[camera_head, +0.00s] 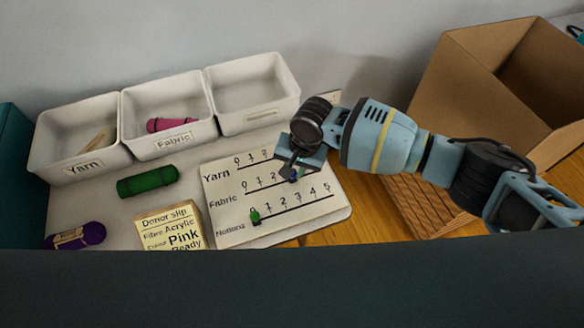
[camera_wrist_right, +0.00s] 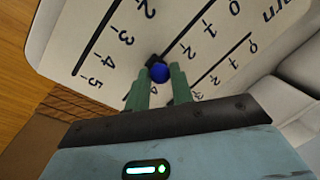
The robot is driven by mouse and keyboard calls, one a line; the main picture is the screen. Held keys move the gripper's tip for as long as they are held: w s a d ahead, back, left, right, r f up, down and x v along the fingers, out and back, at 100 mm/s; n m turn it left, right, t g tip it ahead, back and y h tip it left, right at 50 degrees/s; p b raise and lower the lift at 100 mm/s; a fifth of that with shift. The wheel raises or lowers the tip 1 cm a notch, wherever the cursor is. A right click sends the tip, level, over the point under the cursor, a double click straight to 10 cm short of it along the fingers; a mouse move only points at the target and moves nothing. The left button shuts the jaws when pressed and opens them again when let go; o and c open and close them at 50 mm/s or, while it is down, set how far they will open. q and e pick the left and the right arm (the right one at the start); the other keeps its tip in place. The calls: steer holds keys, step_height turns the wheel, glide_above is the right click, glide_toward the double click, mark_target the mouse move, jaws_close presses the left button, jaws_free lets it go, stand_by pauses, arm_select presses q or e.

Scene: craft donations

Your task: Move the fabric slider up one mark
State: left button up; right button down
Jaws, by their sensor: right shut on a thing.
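The white slider board (camera_head: 228,232) has three marked rows, labelled Yarn, Fabric and Notions. The Fabric slider has a blue knob (camera_wrist_right: 160,72) on a dark base, and it sits on the middle row. The knob shows in the head view as a small dark blue spot (camera_head: 294,177). My right gripper (camera_wrist_right: 160,85) reaches down over the board, with its two greenish fingers shut on the knob. The slider is near the 2 or 3 mark; I cannot tell exactly, as the gripper hides nearby numbers. My left gripper is not in view.
A green slider (camera_head: 255,216) stands at 0 on the Notions row. Left of the board are a donor slip (camera_head: 170,230), a green roll (camera_head: 147,181) and a purple roll (camera_head: 75,236). White bins (camera_head: 170,137) stand behind. A cardboard box (camera_head: 450,75) is at the right.

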steer(key=c, duration=1.2)
jaws_free()
steer(key=shift+s+a, duration=0.1)
steer(key=shift+c, duration=0.2)
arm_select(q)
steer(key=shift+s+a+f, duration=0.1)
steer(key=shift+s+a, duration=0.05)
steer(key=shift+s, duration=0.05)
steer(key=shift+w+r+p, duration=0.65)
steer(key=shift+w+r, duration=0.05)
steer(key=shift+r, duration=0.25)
arm_select(e)
step_height(320, 180, up, 8)
steer(key=d, duration=0.1)
steer(key=shift+s+d+f, duration=0.2)
steer(key=shift+d, duration=0.1)
